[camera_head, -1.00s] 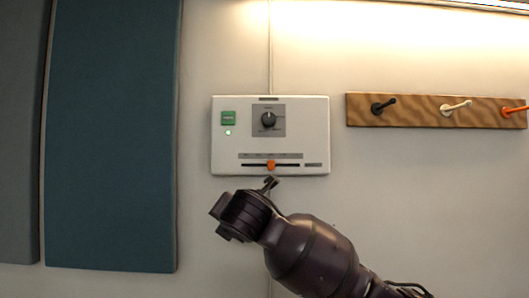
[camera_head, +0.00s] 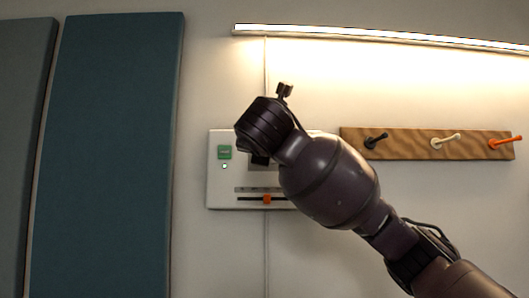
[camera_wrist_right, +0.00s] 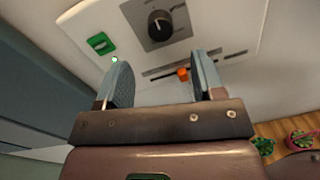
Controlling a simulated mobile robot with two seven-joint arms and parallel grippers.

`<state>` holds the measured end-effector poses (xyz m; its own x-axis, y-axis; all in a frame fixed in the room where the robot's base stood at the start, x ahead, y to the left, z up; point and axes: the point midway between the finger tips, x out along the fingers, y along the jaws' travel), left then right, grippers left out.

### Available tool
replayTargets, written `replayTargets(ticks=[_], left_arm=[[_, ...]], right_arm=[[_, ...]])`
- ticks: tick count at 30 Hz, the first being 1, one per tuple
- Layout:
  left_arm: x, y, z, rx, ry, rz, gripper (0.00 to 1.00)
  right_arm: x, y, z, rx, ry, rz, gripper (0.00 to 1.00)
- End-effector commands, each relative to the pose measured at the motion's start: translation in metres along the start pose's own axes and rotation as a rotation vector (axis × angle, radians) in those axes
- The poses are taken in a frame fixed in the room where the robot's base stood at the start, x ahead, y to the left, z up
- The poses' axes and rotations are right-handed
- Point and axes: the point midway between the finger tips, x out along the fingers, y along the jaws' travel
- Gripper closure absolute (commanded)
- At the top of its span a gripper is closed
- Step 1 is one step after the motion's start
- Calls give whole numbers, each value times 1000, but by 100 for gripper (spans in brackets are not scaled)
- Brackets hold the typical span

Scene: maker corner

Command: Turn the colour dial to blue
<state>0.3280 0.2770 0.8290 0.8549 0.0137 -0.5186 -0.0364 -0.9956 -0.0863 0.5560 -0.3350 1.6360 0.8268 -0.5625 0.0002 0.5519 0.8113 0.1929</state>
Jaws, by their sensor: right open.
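The white control panel (camera_head: 216,190) is on the wall, partly covered by my right arm in the head view. Its black dial, hidden there, shows in the right wrist view (camera_wrist_right: 160,24) on a grey square plate (camera_wrist_right: 178,38). A pale pointer mark is on the knob; the labels are too small to read. My right gripper (camera_head: 285,90) is above the panel's top edge in the head picture. In the wrist view its two fingers (camera_wrist_right: 163,78) are apart and empty, with the dial beyond them, not touched. My left gripper is not in view.
The panel also has a green button (camera_head: 225,152), a small lit indicator (camera_head: 224,166) and an orange slider (camera_head: 267,199). A wooden hook rail (camera_head: 420,146) is to the right, blue-green wall panels (camera_head: 105,150) to the left. A lit strip (camera_head: 380,36) runs above.

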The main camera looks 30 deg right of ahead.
Motion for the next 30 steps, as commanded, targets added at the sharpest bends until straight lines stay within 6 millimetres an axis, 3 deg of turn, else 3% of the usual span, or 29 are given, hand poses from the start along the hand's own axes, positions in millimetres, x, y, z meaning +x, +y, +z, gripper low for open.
replayTargets(ticks=[6, 15, 27, 30], left_arm=[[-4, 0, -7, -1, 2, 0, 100], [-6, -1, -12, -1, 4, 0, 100], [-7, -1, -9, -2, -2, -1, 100], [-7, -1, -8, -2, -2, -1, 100]], right_arm=[[40, 0, 0, 0, 4, -3, 38], [75, 0, 0, 1, 2, 0, 38], [80, 0, 0, 1, 0, 1, 38], [80, 0, 0, 1, 0, 1, 52]])
